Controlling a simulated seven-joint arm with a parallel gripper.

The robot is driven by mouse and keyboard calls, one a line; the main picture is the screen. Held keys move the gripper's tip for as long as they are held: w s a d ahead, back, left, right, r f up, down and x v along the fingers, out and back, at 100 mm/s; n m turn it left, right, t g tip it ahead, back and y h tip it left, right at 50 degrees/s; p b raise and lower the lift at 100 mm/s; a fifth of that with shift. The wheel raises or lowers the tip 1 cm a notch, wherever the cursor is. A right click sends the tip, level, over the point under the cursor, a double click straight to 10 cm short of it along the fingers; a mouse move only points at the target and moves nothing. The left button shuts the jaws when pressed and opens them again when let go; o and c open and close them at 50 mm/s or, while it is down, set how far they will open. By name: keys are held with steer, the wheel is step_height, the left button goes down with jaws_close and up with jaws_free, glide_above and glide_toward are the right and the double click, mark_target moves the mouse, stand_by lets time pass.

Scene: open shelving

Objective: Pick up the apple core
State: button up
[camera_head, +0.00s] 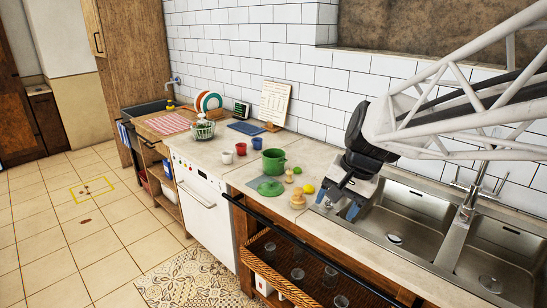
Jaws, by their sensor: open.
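My gripper (338,205) is open and empty, pointing down over the counter's edge by the left sink basin. Its two blue-grey fingertips are apart. Two small pale tan objects are on the counter to the left of the gripper. The smaller one (289,176), narrow in the middle, stands behind and could be the apple core. The larger one (297,200) is wider at its base and nearer the front edge. At this size I cannot tell for certain which is the core. Neither touches the gripper.
A yellow lemon-like fruit (309,189) is between the tan objects and my gripper. A green pot (273,162) and green lid (270,187) are farther left. The steel double sink (395,238) is right, with a tall faucet (470,205). A black rail (300,245) runs below the counter.

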steer(key=w+a+f+m+y, duration=0.2)
steer(key=w+m+y, duration=0.15)
steer(key=w, duration=1.35)
steer(key=m+t+y, duration=0.1)
steer(key=m+y, duration=0.3)
steer(key=m, duration=0.5)
glide_toward(291, 171)
steer(key=s+a+r, duration=0.5)
steer(key=s+r, duration=0.1)
steer(key=s, duration=0.4)
steer(key=w+f+m, duration=0.1)
steer(key=w+f, duration=0.2)
steer(key=w+d+f+m+t+y, duration=0.1)
steer(key=w+f, duration=0.2)
steer(key=w, duration=0.1)
steer(key=w+f+m+y, duration=0.1)
steer(key=w+f+m, duration=0.1)
steer(key=w+f, duration=0.1)
steer(key=shift+w+d+f+t, duration=0.3)
steer(key=shift+w+d+t, duration=0.1)
steer(key=shift+w, duration=0.1)
steer(key=shift+a, duration=0.2)
steer(key=shift+x, duration=1.15)
steer(key=shift+a+f, duration=0.1)
steer(key=shift+a, duration=0.05)
steer(key=shift+x, duration=2.45)
